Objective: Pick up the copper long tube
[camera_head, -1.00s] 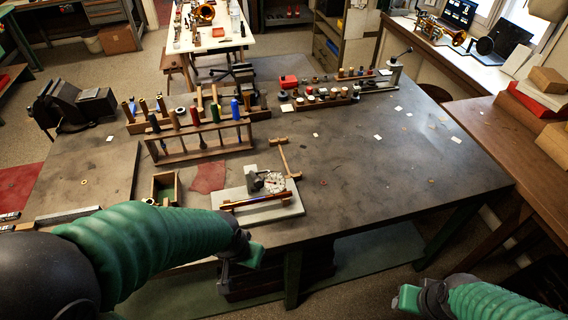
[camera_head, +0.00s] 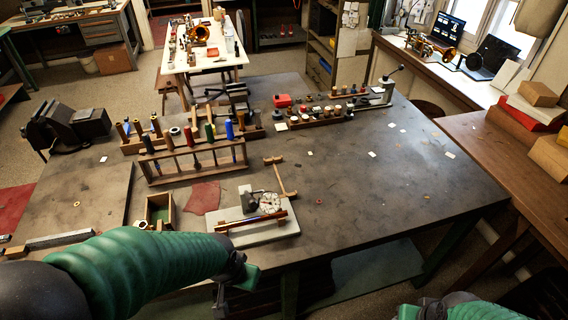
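The copper long tube (camera_head: 252,220) looks like a thin, shiny, copper-coloured rod. It lies across the light grey base plate (camera_head: 225,232) of a small fixture with a round dial (camera_head: 269,201), near the front edge of the workbench. My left gripper (camera_head: 238,285) is in front of and below the tube, by the bench's front edge, and apart from it. Its fingers are seen side-on, so their opening is unclear. My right gripper (camera_head: 408,312) is at the bottom edge, right of centre, mostly cut off and far from the tube.
A small open wooden box (camera_head: 158,208) and a red cloth (camera_head: 202,194) lie left. A wooden-handled hammer (camera_head: 282,176) lies just behind the plate.

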